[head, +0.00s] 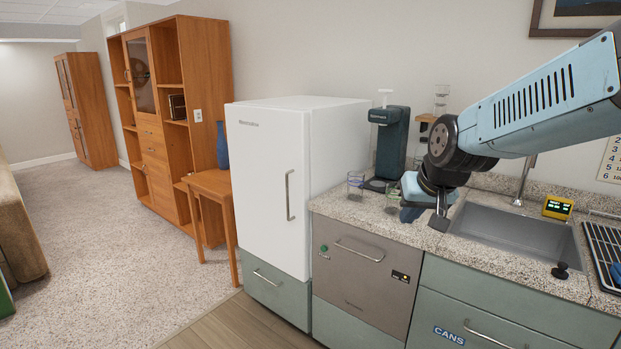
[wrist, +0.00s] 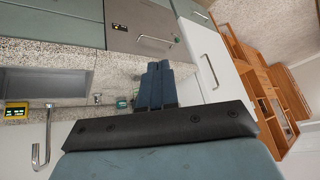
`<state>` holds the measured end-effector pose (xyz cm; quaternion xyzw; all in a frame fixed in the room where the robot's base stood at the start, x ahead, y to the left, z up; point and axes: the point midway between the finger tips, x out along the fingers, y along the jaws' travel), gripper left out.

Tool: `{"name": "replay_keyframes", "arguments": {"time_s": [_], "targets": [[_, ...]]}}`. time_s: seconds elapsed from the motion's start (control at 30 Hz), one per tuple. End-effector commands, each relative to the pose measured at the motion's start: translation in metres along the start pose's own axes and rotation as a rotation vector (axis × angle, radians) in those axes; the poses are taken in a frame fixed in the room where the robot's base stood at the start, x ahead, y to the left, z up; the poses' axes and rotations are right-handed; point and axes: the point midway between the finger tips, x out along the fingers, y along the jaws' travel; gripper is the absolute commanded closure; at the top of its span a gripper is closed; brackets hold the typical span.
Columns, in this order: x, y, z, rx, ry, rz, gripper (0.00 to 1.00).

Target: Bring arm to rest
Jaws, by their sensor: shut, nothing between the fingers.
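My gripper (head: 411,214) hangs at the end of my bent blue arm, above the front of the speckled counter (head: 345,208), left of the sink. Its fingers point downward in the head view. In the wrist view, the blue-grey fingers (wrist: 155,85) lie side by side, shut and empty, with the counter and grey appliance front beyond them. The arm reaches in from the right edge of the head view. It covers part of the counter and the wall behind.
A glass (head: 355,184) and another glass (head: 393,198) stand close to my gripper, before a dark drinks machine (head: 392,143). The sink (head: 515,238), tap (head: 524,180) and yellow timer (head: 558,207) are right. A white fridge (head: 268,190) stands left; carpet beyond is open.

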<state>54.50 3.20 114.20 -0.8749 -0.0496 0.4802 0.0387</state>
Motion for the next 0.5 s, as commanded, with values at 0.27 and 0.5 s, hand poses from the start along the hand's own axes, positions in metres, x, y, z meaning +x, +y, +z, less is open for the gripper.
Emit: {"name": "replay_keyframes", "arguments": {"time_s": [0.27,0.5], "targets": [[-0.065,0.011,0.051,-0.010,-0.030,0.045,1.00],[-0.102,0.017,0.094,-0.013,-0.060,0.100,1.00]]}}
